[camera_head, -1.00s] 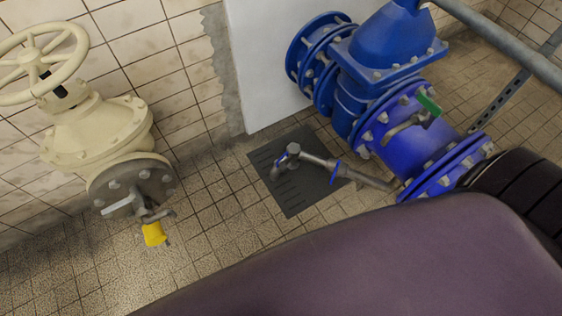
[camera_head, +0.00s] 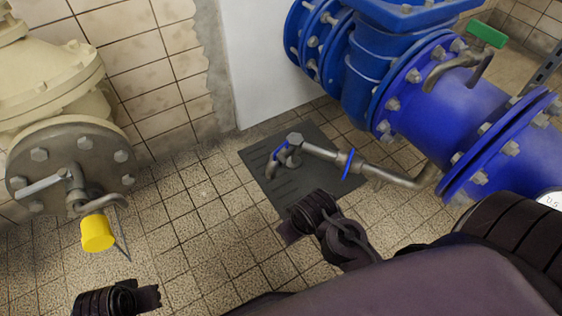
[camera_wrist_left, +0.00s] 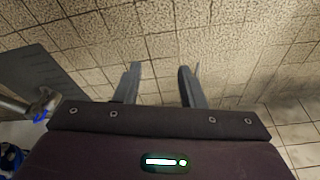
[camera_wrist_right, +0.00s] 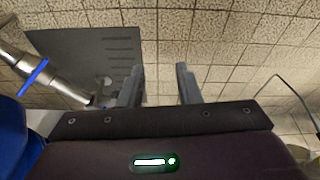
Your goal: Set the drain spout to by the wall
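The drain spout (camera_head: 280,158) is a bent grey metal tube with blue marks. It hangs from the end of a grey pipe (camera_head: 382,175) with a blue ring, over a dark floor plate (camera_head: 320,185). The pipe runs from the blue valve. My right gripper (camera_head: 292,230) is in front of the plate, apart from the spout; it is open and empty in the right wrist view (camera_wrist_right: 159,80). My left gripper (camera_head: 150,298) is low at the left, over the tiles; it is open and empty in the left wrist view (camera_wrist_left: 160,82).
A blue flanged valve body (camera_head: 440,100) with a green-handled tap (camera_head: 487,36) stands at the right. A cream valve (camera_head: 50,85) with a yellow cap (camera_head: 97,232) stands at the left. The white wall panel (camera_head: 270,60) is behind the plate. Tiled floor between them is clear.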

